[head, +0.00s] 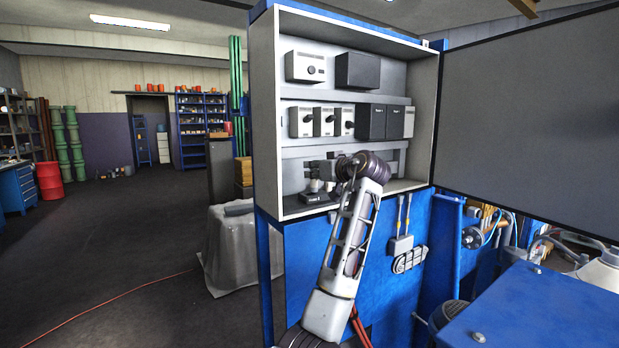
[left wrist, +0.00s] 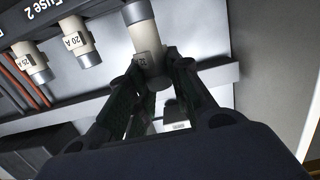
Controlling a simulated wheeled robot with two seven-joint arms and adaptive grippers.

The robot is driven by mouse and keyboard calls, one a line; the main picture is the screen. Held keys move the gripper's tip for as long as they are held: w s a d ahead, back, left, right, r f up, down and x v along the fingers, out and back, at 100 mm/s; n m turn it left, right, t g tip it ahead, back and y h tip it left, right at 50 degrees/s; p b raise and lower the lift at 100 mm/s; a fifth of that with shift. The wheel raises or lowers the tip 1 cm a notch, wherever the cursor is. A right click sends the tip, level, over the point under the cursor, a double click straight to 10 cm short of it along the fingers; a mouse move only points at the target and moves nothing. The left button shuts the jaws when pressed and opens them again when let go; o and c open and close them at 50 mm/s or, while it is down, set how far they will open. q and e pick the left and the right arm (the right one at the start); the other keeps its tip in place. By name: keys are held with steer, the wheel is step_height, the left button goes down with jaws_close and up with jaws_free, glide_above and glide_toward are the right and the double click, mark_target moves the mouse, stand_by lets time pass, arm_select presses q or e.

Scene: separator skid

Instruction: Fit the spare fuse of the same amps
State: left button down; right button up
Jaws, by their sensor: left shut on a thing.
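In the left wrist view my left gripper (left wrist: 155,80) is shut on a cream fuse (left wrist: 148,52) with grey metal ends. Its small label is partly hidden by a finger and I cannot read it. I cannot tell whether this fuse touches the rail or panel behind it. To its left are a fuse marked 20 A (left wrist: 75,41) and another fuse (left wrist: 31,62) that seems to read 25 A, beside lettering "Fuse 2". In the head view the left arm reaches into the open cabinet (head: 265,120), at its lower shelf. The fuses are too small to make out there.
The cabinet door (head: 530,115) stands open to the right. Switch boxes (head: 324,121) and black modules (head: 371,121) fill the rails above my left arm. A blue bench top (head: 545,305) is at the lower right. The floor at left is open, with a red cable (head: 110,303).

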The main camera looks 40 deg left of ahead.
arm_select(q)
steer(key=shift+w+a+f+p, duration=0.2)
steer(key=shift+a+f+p, duration=0.1)
steer(key=shift+a+f, duration=0.5)
steer(key=shift+w+a+f+p, duration=0.25)
steer(key=shift+a+f, duration=0.3)
steer(key=shift+f, duration=0.45)
arm_select(e)
steer(key=shift+s+a+r, duration=0.2)
steer(key=shift+s+r, duration=0.05)
steer(key=shift+r, duration=0.4)
arm_select(q)
steer(key=c, duration=1.3)
jaws_free()
arm_select(e)
steer(key=shift+d, duration=0.2)
steer(key=shift+d, duration=0.2)
